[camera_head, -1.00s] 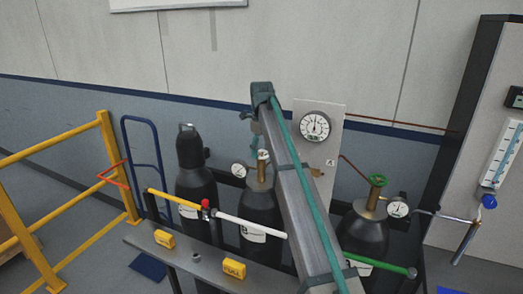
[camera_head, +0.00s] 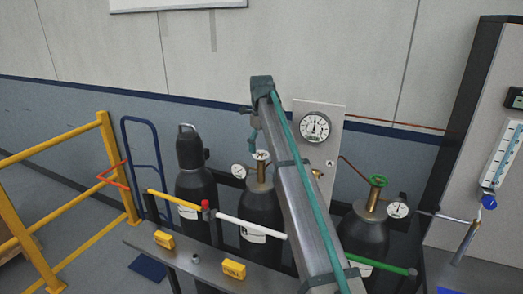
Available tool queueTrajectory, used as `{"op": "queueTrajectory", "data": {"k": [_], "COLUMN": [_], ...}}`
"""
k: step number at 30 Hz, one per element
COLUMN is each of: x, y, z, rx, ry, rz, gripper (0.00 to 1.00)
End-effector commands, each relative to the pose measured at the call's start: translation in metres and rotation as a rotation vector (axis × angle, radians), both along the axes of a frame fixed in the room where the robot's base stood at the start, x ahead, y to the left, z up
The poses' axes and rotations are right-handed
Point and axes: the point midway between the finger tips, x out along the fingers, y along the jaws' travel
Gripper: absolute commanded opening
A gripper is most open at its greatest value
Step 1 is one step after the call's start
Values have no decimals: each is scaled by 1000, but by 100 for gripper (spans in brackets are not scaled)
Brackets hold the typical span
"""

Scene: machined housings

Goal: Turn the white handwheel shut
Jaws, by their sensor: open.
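The white handwheel (camera_head: 262,155) sits on top of the brass valve of the middle dark gas cylinder (camera_head: 259,205). It looks small, and its turn position cannot be read. My gripper (camera_head: 254,145) hangs from the far end of my arm, just above and slightly left of the handwheel. It is open, small in the view and partly hidden by my arm. It appears apart from the wheel, but the exact gap cannot be told.
A round gauge (camera_head: 238,171) is left of the valve. Another cylinder with a green handwheel (camera_head: 377,181) stands right. A rail (camera_head: 249,227) with yellow, white and green sections crosses in front. A panel gauge (camera_head: 314,126) is behind. A yellow barrier (camera_head: 109,165) stands left.

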Motion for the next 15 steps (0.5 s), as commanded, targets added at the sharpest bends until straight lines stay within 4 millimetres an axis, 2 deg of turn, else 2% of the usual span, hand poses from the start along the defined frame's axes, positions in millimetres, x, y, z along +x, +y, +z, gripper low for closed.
{"op": "queueTrajectory", "data": {"k": [1, 9, 15], "x": [2, 2, 1], "y": [1, 1, 0], "z": [11, 63, 88], "rx": [0, 0, -1], "ry": [-1, -1, -1], "rz": [0, -1, -1], "gripper": [92, 92, 92]}}
